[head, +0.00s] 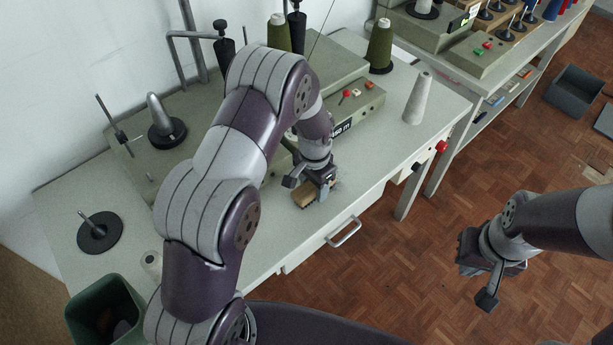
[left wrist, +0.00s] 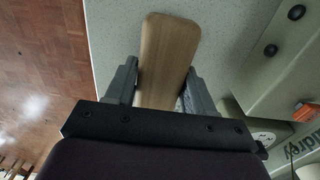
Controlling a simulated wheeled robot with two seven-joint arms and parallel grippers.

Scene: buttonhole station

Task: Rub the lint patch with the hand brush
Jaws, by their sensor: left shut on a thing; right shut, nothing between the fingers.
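The hand brush shows a pale wooden back (head: 305,195) at the front edge of the sewing table, below my left gripper (head: 317,184). In the left wrist view the wooden back (left wrist: 168,52) lies lengthwise between the two fingers of my left gripper (left wrist: 160,88), which is shut on it. The bristles are hidden. The brush is at or just above the tabletop; I cannot tell which. I cannot clearly pick out the lint patch; my left gripper and the brush cover that area. My right gripper (head: 487,272) is shut and empty, over the floor at the right.
The pale table (head: 375,165) has a sewing machine body (head: 350,105) close behind my left gripper. A white cone (head: 417,98) and a green thread cone (head: 380,46) stand to the right. A drawer handle (head: 344,232) sticks out in front. A green bin (head: 105,310) is at lower left.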

